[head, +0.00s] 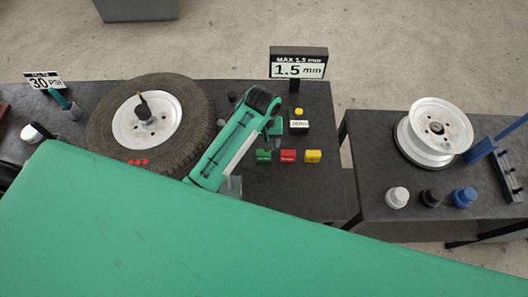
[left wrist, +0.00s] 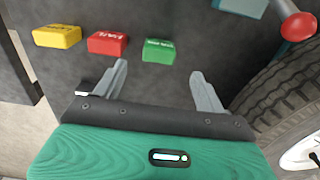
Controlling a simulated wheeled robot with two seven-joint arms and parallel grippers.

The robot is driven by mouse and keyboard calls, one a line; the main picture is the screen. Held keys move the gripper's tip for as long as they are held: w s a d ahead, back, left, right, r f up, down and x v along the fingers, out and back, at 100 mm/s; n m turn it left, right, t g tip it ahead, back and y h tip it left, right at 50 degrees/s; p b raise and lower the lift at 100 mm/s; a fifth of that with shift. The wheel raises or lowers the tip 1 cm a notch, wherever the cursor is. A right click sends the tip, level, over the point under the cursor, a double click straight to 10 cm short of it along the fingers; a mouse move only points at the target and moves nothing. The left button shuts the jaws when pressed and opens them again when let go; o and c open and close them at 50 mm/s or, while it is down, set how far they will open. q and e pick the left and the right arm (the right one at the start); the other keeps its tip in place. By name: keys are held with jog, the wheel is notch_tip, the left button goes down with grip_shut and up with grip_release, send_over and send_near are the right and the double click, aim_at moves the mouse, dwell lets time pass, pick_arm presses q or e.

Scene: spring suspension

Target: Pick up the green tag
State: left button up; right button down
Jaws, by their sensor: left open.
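The green tag (head: 264,156) is a small block with lettering on the dark table, at the left end of a row with a red tag (head: 288,156) and a yellow tag (head: 313,156). In the left wrist view the green tag (left wrist: 159,50) lies just beyond my left gripper (left wrist: 160,78), between the lines of its two grey fingers and nearer the left one. The left gripper is open with nothing between its fingers. In the head view it hangs above the table near the green tag, its fingers mostly hidden. My right gripper is not in view.
A large tyre on a white rim (head: 147,120) lies left of my arm. A "1.5 mm" sign (head: 298,65) stands behind the tags. A second table at right holds a white wheel rim (head: 434,132) and several knobs. Bare table lies in front of the tags.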

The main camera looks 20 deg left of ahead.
aim_at(263, 152)
pick_arm(q)
notch_tip(263, 152, down, 3)
jog(key=shift+s+r, duration=0.1)
jog(key=shift+r, duration=0.1)
jog(key=shift+w+f+p, duration=0.2)
jog(key=shift+f+p, duration=0.8)
jog(key=shift+f, duration=0.25)
notch_tip(263, 152, down, 3)
jog(key=shift+f+p, duration=0.1)
jog(key=shift+p, duration=0.45)
jog(key=shift+f, duration=0.4)
jog(key=c, duration=1)
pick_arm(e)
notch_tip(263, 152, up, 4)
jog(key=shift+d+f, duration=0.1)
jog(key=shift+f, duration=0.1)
pick_arm(q)
jog(key=shift+r, duration=0.1)
jog(key=shift+c, duration=0.2)
